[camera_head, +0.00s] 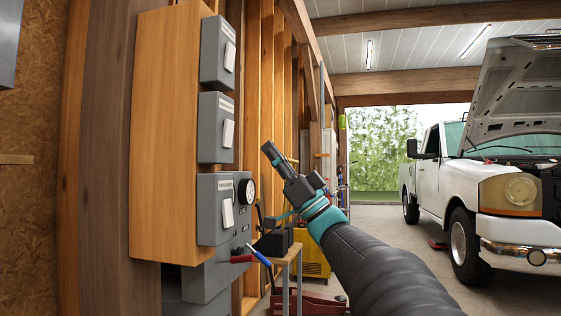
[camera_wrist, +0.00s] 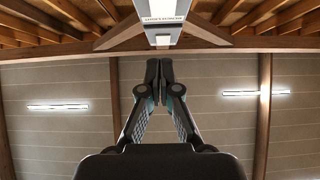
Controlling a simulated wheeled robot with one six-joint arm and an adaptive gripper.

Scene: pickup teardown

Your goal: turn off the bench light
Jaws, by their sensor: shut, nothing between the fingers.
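Three grey switch boxes with white rocker switches are mounted one above another on a wooden panel (camera_head: 165,130) at left: an upper box (camera_head: 213,52), a middle box (camera_head: 214,128) and a lower box (camera_head: 213,210). Their small labels are too small to read, so I cannot tell which is the bench light's. My gripper (camera_head: 267,149) is shut and empty, pointing up and left, to the right of the middle box and apart from it. In the wrist view, my gripper (camera_wrist: 160,62) points towards a grey switch box (camera_wrist: 164,20) at the top edge.
A round gauge (camera_head: 246,189) and red and blue handles (camera_head: 258,255) sit by the lower box. A small wooden stand (camera_head: 287,262) is below my arm. A white pickup (camera_head: 490,185) with its hood raised stands at right. Ceiling lights (camera_wrist: 57,107) are lit.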

